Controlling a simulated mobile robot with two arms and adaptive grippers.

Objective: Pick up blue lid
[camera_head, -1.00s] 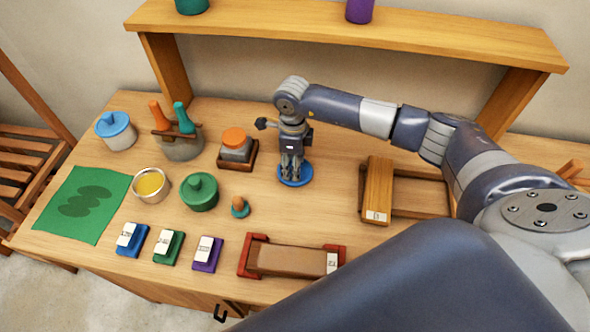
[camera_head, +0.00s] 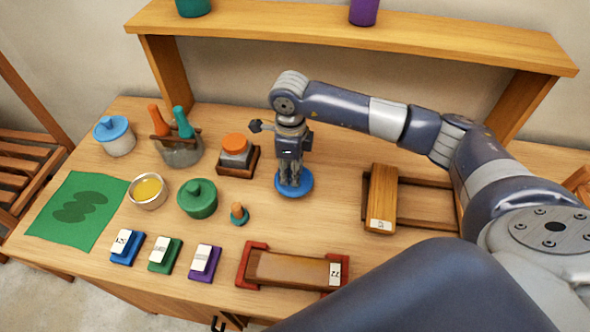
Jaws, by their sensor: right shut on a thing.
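A round blue lid (camera_head: 305,186) is at the middle of the wooden table, under my right gripper (camera_head: 290,178). The gripper points straight down and its fingers are shut on the middle of the lid, hiding the part they hold. The lid looks flat and level. I cannot tell whether it touches the table or is just above it. Another blue lid (camera_head: 110,128) sits on a pale jar (camera_head: 121,146) at the far left. My left gripper is not in view.
Left of the held lid are an orange-topped jar (camera_head: 235,142), a green lidded pot (camera_head: 198,200) and a small peg (camera_head: 238,214). A wooden frame (camera_head: 381,190) is to the right. A raised shelf (camera_head: 290,32) spans the back. Bare table surrounds the lid.

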